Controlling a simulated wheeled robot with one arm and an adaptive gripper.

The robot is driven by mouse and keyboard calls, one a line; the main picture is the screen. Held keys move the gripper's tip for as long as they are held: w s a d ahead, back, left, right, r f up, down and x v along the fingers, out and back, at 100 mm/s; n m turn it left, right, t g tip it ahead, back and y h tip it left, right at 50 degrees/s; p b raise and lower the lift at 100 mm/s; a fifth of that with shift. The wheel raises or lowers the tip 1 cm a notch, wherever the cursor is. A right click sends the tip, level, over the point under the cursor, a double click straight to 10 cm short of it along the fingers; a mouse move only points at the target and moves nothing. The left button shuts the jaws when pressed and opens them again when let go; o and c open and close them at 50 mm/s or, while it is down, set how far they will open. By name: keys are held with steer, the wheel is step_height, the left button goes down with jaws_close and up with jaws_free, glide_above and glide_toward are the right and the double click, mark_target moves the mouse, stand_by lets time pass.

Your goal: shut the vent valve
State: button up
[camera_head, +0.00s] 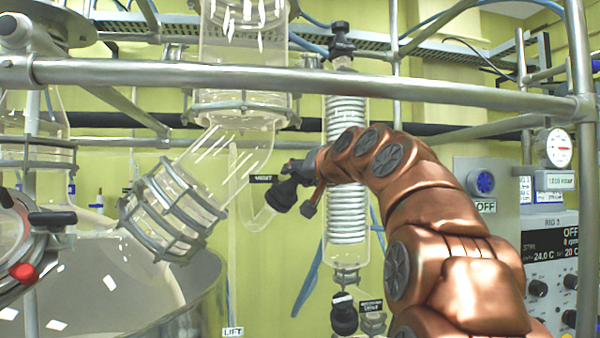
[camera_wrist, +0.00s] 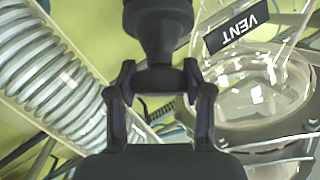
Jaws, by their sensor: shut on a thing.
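The vent valve shows as a black knob (camera_wrist: 158,28) at the top of the wrist view, beside a black label reading VENT (camera_wrist: 237,27). My gripper (camera_wrist: 158,78) is shut on the knob's narrower lower part, with one dark finger on each side. In the head view my gripper (camera_head: 298,170) is at the end of my copper-coloured arm, at the black valve knob (camera_head: 281,197) on a bent glass side tube. The small label (camera_head: 262,179) sits just left of it. The fingers' contact is too small to make out in the head view.
A coiled glass condenser (camera_head: 347,215) stands right behind my gripper. A wide glass elbow (camera_head: 225,160) with metal clamps is to the left. A steel rail (camera_head: 300,84) crosses above my arm. Another black knob (camera_head: 344,318) is below the condenser.

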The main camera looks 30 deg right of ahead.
steer(key=shift+f, duration=0.15)
steer(key=o, duration=1.2)
steer(key=shift+c, duration=0.2)
steer(key=shift+s, duration=0.1)
steer(key=s+a+r, duration=0.1)
steer(key=s, duration=1)
steer(key=shift+s+r, duration=0.35)
steer(key=shift+s, duration=0.05)
steer(key=shift+a, duration=0.1)
